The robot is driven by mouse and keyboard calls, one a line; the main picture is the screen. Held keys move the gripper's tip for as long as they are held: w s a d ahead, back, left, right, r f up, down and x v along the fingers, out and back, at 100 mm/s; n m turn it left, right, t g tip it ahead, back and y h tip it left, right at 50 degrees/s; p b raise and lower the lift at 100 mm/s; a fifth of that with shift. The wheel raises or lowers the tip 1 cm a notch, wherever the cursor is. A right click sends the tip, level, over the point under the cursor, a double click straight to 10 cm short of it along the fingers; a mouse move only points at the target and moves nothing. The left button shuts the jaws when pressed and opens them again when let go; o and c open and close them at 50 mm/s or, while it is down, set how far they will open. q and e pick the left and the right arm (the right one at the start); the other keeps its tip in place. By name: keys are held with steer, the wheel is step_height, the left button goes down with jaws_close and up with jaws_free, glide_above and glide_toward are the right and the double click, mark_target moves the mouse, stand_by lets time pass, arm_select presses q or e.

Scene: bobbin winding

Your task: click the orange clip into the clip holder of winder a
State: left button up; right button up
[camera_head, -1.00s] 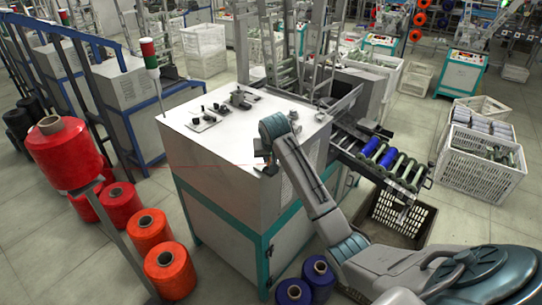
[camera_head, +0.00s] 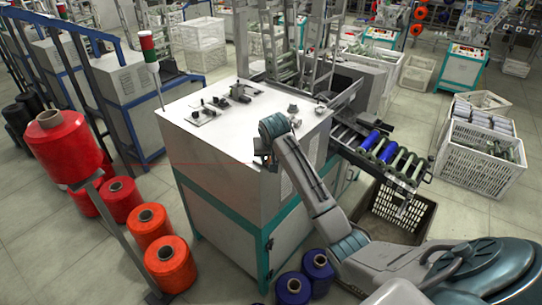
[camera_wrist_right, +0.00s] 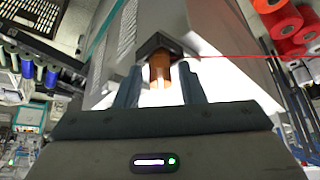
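The orange clip (camera_wrist_right: 160,70) sits at the dark clip holder (camera_wrist_right: 163,44) on the side of the white winder cabinet (camera_head: 225,165). Its upper end is inside or against the holder; how deep it goes is hidden. My right gripper (camera_wrist_right: 160,84) is around the clip, one finger on each side, with a visible gap between each finger and the clip. In the head view my right gripper (camera_head: 267,160) is at the cabinet's upper side, small and partly hidden by its arm. My left gripper is not in view.
A red thread (camera_wrist_right: 245,57) runs from the clip area to the right in the wrist view. Red cones (camera_head: 66,150) stand left of the cabinet. Blue cones (camera_head: 293,287) stand at its base. A bobbin rack (camera_head: 385,153) and a crate (camera_head: 400,215) lie to the right.

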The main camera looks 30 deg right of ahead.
steer(key=shift+o, duration=0.7)
steer(key=shift+s+r, duration=0.1)
steer(key=shift+r, duration=0.15)
steer(key=b+v, duration=0.3)
steer(key=v, duration=0.7)
steer(key=shift+r, duration=0.15)
